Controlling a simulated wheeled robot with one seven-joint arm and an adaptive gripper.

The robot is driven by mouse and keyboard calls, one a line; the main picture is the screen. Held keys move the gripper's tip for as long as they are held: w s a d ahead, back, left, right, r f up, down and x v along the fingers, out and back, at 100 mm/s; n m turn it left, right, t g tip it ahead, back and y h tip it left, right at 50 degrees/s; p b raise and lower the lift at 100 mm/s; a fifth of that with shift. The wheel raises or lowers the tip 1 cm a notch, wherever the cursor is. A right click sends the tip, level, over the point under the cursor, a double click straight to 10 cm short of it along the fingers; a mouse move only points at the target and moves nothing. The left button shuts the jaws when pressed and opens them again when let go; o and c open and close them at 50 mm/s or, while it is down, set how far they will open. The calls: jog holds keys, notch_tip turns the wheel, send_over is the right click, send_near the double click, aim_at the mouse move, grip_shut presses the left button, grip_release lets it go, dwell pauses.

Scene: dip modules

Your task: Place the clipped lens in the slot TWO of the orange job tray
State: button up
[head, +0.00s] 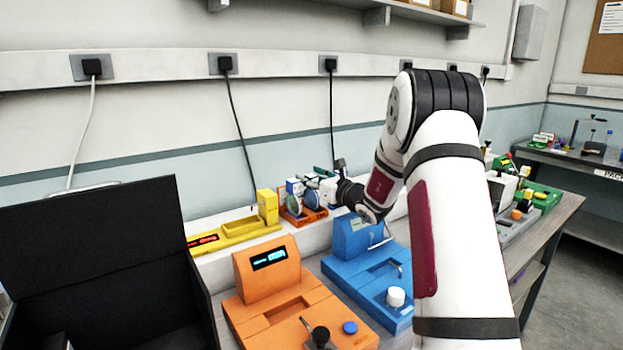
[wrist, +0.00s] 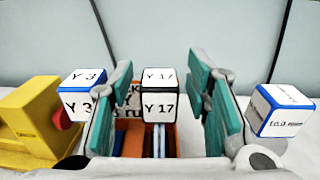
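The orange job tray (head: 306,217) is on the white ledge at the back of the bench and holds upright modules. Its orange part also shows low in the wrist view (wrist: 134,143). My gripper (wrist: 160,100) is open, its teal pads either side of a module with a white cap marked Y 17 (wrist: 159,97), with gaps on both sides. A cap marked Y 3 (wrist: 80,90) is outside the left finger. Round lens faces (head: 293,206) show at the tray in the head view. I cannot tell which module is the clipped lens, and the slot labels are unreadable.
A yellow device (head: 235,230) is left of the tray. A white block marked 10.0 mm (wrist: 282,110) is right of my fingers. An orange device (head: 268,275) and a blue device (head: 358,240) are in front. A black open case (head: 95,250) fills the left.

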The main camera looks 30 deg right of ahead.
jog(key=shift+s+r, duration=0.1)
jog(key=s+d, duration=0.1)
jog(key=s, duration=1.1)
jog(key=s+a+r+n+g+y, duration=0.1)
jog(key=a+r+n+g+y, duration=0.25)
jog(key=a, duration=0.55)
jog(key=s+a+r+n+g+y, duration=0.1)
jog(key=s+a+r+n+y, duration=0.1)
jog(key=a+n+y, duration=0.5)
jog(key=s+a+n+g+h, duration=0.1)
jog(key=s+a+n+g, duration=0.25)
jog(key=s+a, duration=0.35)
jog(key=s+a+n+g+h, duration=0.1)
jog(key=s+a+n+g, duration=0.3)
jog(key=a, duration=0.6)
jog(key=s+a+f+n+g+h, duration=0.2)
jog(key=s+n, duration=0.3)
jog(key=s, duration=0.2)
jog(key=s+a+f+n+g+h, duration=0.1)
jog(key=s+n, duration=0.3)
jog(key=s, duration=0.3)
jog(key=s+d+f+n+h, duration=0.2)
jog(key=s+d+n+h, duration=0.5)
jog(key=s+n, duration=0.1)
jog(key=shift+s+d+f, duration=0.15)
jog(key=shift+s+d, duration=0.15)
jog(key=shift+s, duration=0.15)
